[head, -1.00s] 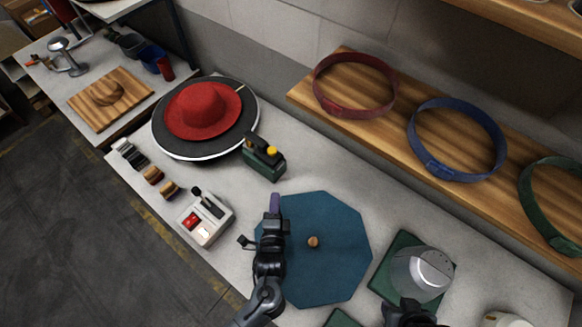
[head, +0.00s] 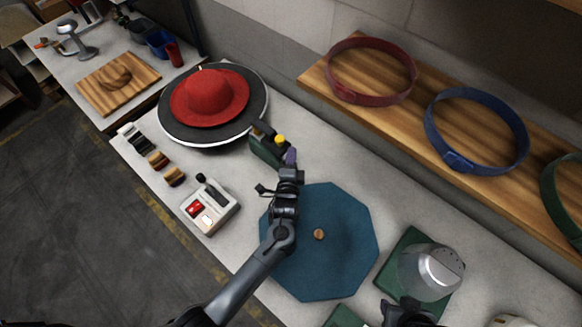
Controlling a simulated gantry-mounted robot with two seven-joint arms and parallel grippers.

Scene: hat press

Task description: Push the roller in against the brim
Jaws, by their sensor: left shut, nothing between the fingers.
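A red hat (head: 209,94) lies brim down on a round dark turntable (head: 169,122) with a pale rim. The roller unit, a green block with a yellow knob (head: 266,152), stands at the turntable's right edge. I cannot tell whether its roller touches the brim. My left gripper (head: 290,157) has purple fingertips, is shut and empty, and is right beside the knob end of the unit. Whether it touches is unclear. My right gripper (head: 402,312) is at the bottom edge by a metal pot (head: 432,272); its fingers are not clear.
A control box (head: 209,207) with a lever and red switch stands left of my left arm. A blue octagonal mat (head: 345,270) lies under that arm. Several spools line the front edge. A wooden shelf (head: 400,112) with coloured bands runs along the wall.

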